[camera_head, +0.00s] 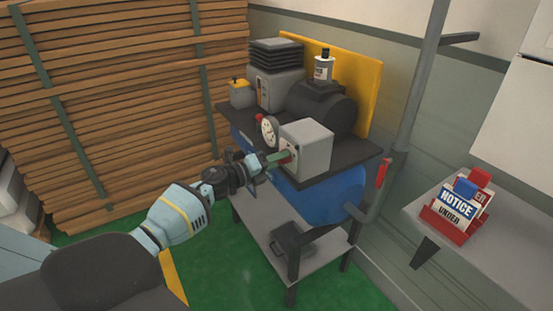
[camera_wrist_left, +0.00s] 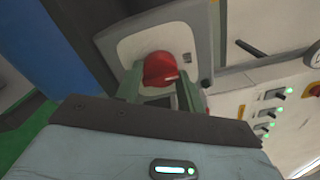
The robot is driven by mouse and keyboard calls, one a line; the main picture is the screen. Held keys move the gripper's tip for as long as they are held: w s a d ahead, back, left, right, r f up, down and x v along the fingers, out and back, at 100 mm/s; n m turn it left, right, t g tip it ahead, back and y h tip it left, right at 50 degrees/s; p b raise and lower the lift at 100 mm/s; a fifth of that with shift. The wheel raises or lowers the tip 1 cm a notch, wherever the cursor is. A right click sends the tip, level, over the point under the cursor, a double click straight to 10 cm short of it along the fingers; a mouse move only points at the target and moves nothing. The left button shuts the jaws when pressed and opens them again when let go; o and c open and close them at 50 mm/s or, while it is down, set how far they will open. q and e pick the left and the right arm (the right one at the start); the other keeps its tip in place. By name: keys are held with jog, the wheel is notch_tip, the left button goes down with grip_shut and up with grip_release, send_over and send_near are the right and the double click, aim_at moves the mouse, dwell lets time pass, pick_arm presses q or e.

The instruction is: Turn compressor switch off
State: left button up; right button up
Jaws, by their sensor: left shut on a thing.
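The compressor (camera_head: 330,195) has a blue tank, and a grey control box (camera_head: 316,150) sits on its dark top plate. My left gripper (camera_head: 280,158) is at the left-facing front of that box. In the left wrist view the compressor switch is a red knob (camera_wrist_left: 160,68) on the pale face of the control box (camera_wrist_left: 128,45). The green fingers of my left gripper (camera_wrist_left: 160,82) are on either side of the knob and shut on it. The fingers hide part of the knob, and I cannot tell its on or off setting. My right gripper is not in view.
A round gauge (camera_head: 269,130) stands close beside the gripper. A low grey table (camera_head: 308,262) is under the tank. Stacked wooden planks (camera_head: 120,110) fill the left. A grey shelf (camera_head: 470,260) at right carries a red holder with a notice sign (camera_head: 456,205).

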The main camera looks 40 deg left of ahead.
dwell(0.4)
pick_arm(q)
jog(key=o, duration=0.9)
jog(key=shift+o, duration=0.3)
jog(key=shift+s, duration=0.1)
jog(key=v, duration=0.7)
jog(key=shift+s+a, duration=0.15)
jog(key=shift+s, duration=0.15)
